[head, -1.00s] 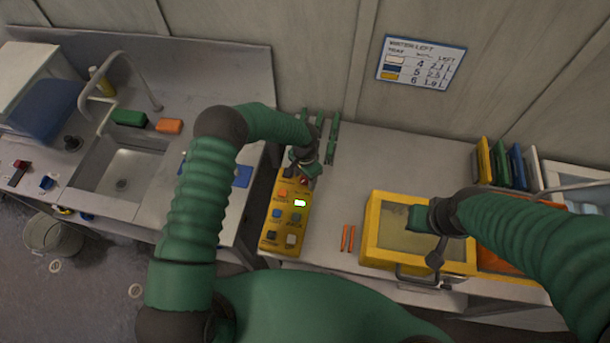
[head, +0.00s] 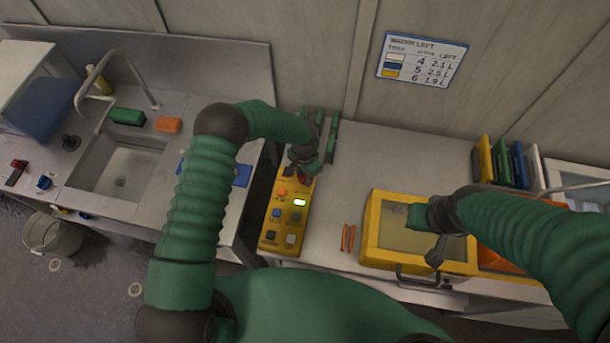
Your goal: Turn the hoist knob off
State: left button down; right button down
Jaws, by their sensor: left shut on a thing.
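A yellow control box (head: 285,242) lies on the counter in the middle of the head view. It carries several coloured buttons and a small lit green-white display (head: 299,202). My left gripper (head: 303,177) is over the far end of the box, pointing down, shut on a small dark red knob (head: 301,181). The gripper hides most of that knob, so its setting cannot be read. My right gripper (head: 417,216) is over the yellow-framed case on the right; its fingers are too unclear to tell open from shut.
Coloured trays (head: 502,163) stand at the back right. A sink (head: 118,168) is at the left. Bare counter lies behind the case.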

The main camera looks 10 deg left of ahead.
pick_arm(q)
jog(key=n+b, duration=0.3)
jog(key=shift+w+f, duration=0.1)
jog(key=shift+w, duration=0.05)
jog(key=n+b, duration=0.2)
jog(key=shift+n, duration=0.4)
jog(key=n+b, duration=0.2)
jog(key=n, duration=0.1)
jog(key=shift+a, duration=0.1)
jog(key=shift+r+n+b, duration=0.2)
jog(key=shift+n+b, duration=0.5)
jog(key=shift+n, duration=0.6)
jog(key=c, duration=1.4)
grip_release()
jog(key=o, duration=0.4)
jog(key=shift+s, duration=0.25)
